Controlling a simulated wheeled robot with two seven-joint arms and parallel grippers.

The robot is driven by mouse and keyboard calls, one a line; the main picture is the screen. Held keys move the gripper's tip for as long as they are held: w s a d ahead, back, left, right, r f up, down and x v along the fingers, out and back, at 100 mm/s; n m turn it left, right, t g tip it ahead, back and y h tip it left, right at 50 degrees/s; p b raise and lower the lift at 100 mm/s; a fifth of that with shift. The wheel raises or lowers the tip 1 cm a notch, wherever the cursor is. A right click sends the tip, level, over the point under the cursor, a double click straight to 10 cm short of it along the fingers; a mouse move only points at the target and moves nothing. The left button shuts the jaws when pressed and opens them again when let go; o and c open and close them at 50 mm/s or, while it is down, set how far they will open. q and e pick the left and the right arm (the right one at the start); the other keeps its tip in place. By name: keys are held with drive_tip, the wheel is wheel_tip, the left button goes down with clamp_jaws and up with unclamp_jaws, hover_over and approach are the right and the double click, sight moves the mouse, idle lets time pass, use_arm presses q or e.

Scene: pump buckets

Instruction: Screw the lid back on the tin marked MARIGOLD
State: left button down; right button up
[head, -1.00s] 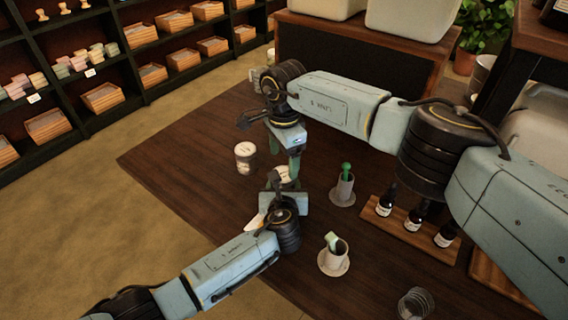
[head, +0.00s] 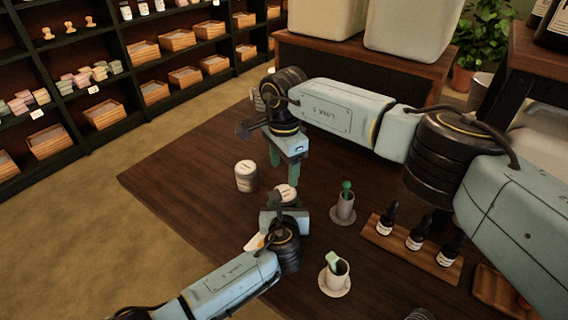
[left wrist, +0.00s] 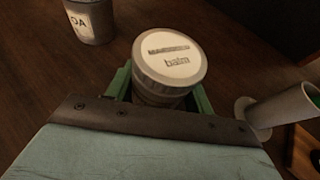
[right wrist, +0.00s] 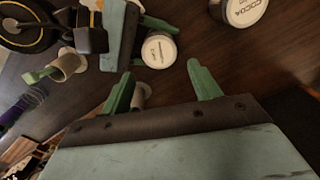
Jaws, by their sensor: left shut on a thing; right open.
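The MARIGOLD tin (left wrist: 158,97) stands upright in my left gripper (left wrist: 160,88), which is shut on its body. Its pale lid (left wrist: 170,56) sits on top, with blurred upper print and "balm" below; how tightly it is seated cannot be told. The lid also shows in the head view (head: 286,192) and the right wrist view (right wrist: 159,51). My right gripper (head: 282,162) is open and empty, above and a little behind the lid, apart from it. In the right wrist view its green fingers (right wrist: 163,88) are spread, with the lid beyond them.
A second tin marked COCOA (head: 246,177) stands behind and left of the held one. Two grey cups on saucers, with green-handled tools, stand right (head: 343,207) and front right (head: 335,275). Dark bottles (head: 415,235) stand on a wooden tray. The table's left is clear.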

sight(284, 192)
wheel_tip(284, 192, down, 7)
drive_tip(key=shift+f, duration=0.15)
idle(0.4)
drive_tip(key=c, duration=0.8)
drive_tip(key=o, duration=1.1)
drive_tip(key=shift+c, duration=0.2)
drive_tip(key=shift+r, duration=2.3)
